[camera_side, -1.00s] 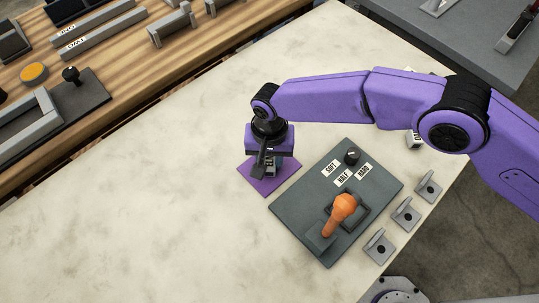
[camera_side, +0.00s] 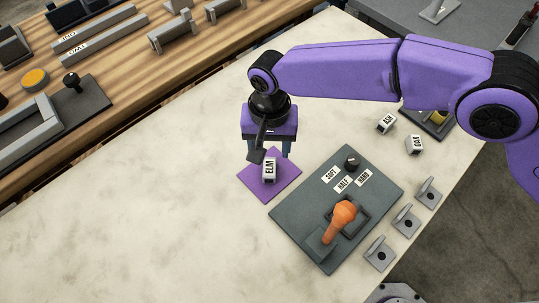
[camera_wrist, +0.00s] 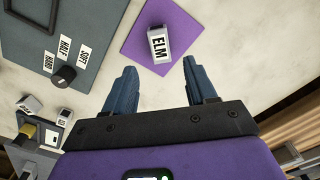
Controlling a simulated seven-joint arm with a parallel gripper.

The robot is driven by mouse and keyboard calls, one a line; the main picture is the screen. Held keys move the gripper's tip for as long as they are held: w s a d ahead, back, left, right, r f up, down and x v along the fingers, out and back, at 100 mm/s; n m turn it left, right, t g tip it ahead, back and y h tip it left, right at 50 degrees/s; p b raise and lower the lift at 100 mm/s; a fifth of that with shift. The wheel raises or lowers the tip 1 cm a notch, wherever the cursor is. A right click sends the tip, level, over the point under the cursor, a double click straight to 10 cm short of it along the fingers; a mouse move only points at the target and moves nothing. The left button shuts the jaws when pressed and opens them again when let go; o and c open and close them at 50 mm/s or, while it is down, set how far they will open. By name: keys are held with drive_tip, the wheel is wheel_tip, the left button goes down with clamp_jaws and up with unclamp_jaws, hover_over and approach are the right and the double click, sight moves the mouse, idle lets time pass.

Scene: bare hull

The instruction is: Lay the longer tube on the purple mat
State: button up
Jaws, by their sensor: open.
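A small pale grey piece labelled ELM (camera_side: 269,170) rests on the purple mat (camera_side: 288,178). The wrist view shows the ELM piece (camera_wrist: 160,45) on the mat (camera_wrist: 135,44) too, inside its edges. My gripper (camera_side: 274,154) is open above the mat, and the wrist view shows its two fingers (camera_wrist: 160,75) apart with nothing between them. Similar pieces labelled ASH (camera_side: 386,124) and OAK (camera_side: 415,145) sit on the pale table to the right. I cannot tell which piece is the longer tube.
A dark green-grey panel (camera_side: 300,215) with an orange handle (camera_side: 341,217), black knob (camera_side: 352,162) and labels lies just right of the mat. Several grey brackets (camera_side: 405,220) line the right edge. The pale table to the left is clear.

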wheel_tip(320, 180, up, 4)
drive_tip(key=shift+r, duration=0.1)
drive_tip(key=s+d+r+n, duration=0.25)
drive_tip(key=d+r, duration=0.35)
drive_tip(key=d, duration=0.6)
drive_tip(key=s+d+r+n, duration=0.1)
drive_tip(key=d+r+n, duration=0.35)
drive_tip(key=d, duration=0.75)
drive_tip(key=s+d+n, duration=0.2)
drive_tip(key=s+d, duration=0.5)
drive_tip(key=d, duration=0.6)
drive_tip(key=s+d+n, duration=0.3)
drive_tip(key=s+d, duration=0.4)
drive_tip(key=d, duration=0.6)
drive_tip(key=shift+s+n, duration=0.25)
drive_tip(key=shift+n, duration=0.05)
drive_tip(key=shift+d, duration=0.1)
